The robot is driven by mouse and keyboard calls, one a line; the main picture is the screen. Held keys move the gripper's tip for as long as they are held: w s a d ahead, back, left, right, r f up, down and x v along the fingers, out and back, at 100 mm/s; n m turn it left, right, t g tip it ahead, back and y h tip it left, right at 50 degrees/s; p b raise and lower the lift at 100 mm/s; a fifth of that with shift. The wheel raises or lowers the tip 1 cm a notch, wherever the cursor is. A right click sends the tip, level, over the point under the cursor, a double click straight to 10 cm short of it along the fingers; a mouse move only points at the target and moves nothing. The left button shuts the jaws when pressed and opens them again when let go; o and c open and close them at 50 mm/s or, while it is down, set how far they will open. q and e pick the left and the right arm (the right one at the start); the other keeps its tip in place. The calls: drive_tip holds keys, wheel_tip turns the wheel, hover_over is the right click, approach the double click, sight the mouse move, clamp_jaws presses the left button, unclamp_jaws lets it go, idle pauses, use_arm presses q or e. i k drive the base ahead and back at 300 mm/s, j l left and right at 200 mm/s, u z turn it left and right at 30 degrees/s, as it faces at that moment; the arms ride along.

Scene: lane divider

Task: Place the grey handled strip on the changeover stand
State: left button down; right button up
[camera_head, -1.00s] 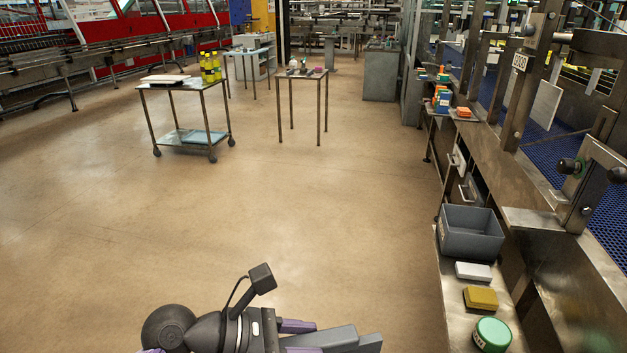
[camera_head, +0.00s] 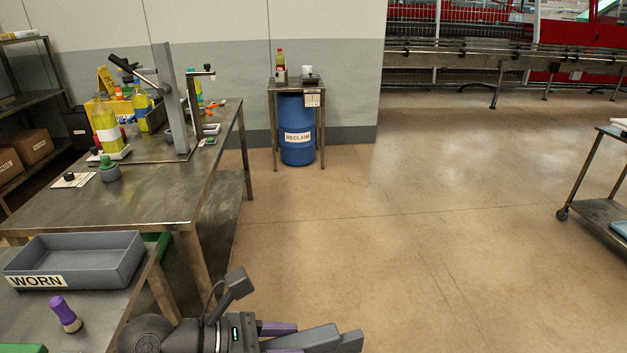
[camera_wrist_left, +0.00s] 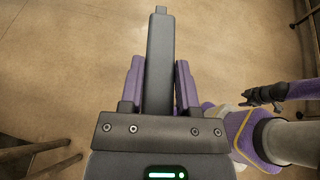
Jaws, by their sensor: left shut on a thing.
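My left gripper (camera_wrist_left: 158,90) is shut on the grey handled strip (camera_wrist_left: 160,50), which stands between its two purple fingers in the left wrist view. In the head view the strip (camera_head: 318,338) shows at the bottom middle, held out over the floor and pointing right. Its handle cannot be made out. I cannot tell which surface, if any, is the changeover stand. My right gripper is not seen in the head view.
A grey tray labelled WORN (camera_head: 75,265) and a purple-topped item (camera_head: 66,314) are on the near-left bench. A steel table (camera_head: 130,195) with bottles stands behind it. A small table (camera_head: 296,85) stands over a blue drum (camera_head: 297,130). A trolley (camera_head: 600,205) is at right. The middle floor is clear.

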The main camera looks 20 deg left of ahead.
sight(30, 319)
drive_tip(key=i+j+u, duration=0.15)
drive_tip(key=u, duration=0.3)
drive_tip(key=i+u, duration=0.6)
drive_tip(key=u, duration=0.35)
drive_tip(key=i+l+u, duration=0.1)
drive_tip(key=i+u, duration=0.15)
drive_tip(key=u, duration=0.2)
drive_tip(key=i+l+u, duration=0.2)
drive_tip(key=u, duration=0.25)
drive_tip(key=i+l+u, duration=0.2)
drive_tip(key=u, duration=0.25)
drive_tip(key=i+u, duration=0.2)
drive_tip(key=u, duration=0.15)
drive_tip(key=i+u, duration=0.15)
drive_tip(key=u, duration=0.2)
drive_tip(key=i+l+u, duration=0.15)
drive_tip(key=u, duration=0.2)
